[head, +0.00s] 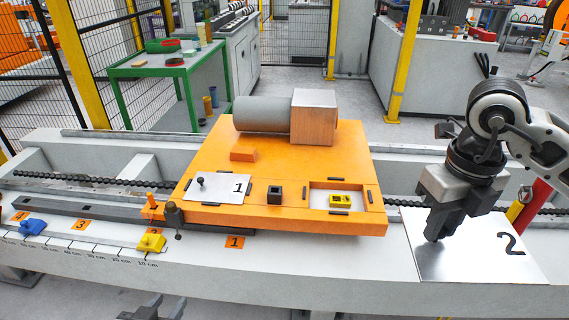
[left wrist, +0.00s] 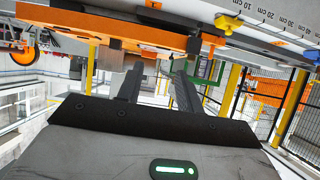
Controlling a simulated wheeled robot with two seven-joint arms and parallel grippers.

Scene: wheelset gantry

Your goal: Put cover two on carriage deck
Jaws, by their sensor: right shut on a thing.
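Cover two (head: 480,262), a flat silver plate marked 2, is at the right of the carriage over the grey bed. I cannot tell whether it touches the bed. My right gripper (head: 438,238) points down over its left part, shut on it; the fingers hide the grasped part. The orange carriage deck (head: 225,160) has a recess (head: 320,199) at its front right with a yellow block (head: 341,200) inside. Cover one (head: 222,189) lies at the deck's front left. My left gripper (head: 152,310) is low at the front; in the left wrist view (left wrist: 155,85) its fingers are apart and empty.
A grey cylinder (head: 262,115) and a box (head: 314,120) stand at the deck's back. A small black square socket (head: 275,195) and an orange block (head: 243,155) are on the deck. A dark lever (head: 174,217) stands at its front left corner. A chain (head: 90,181) runs along the bed.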

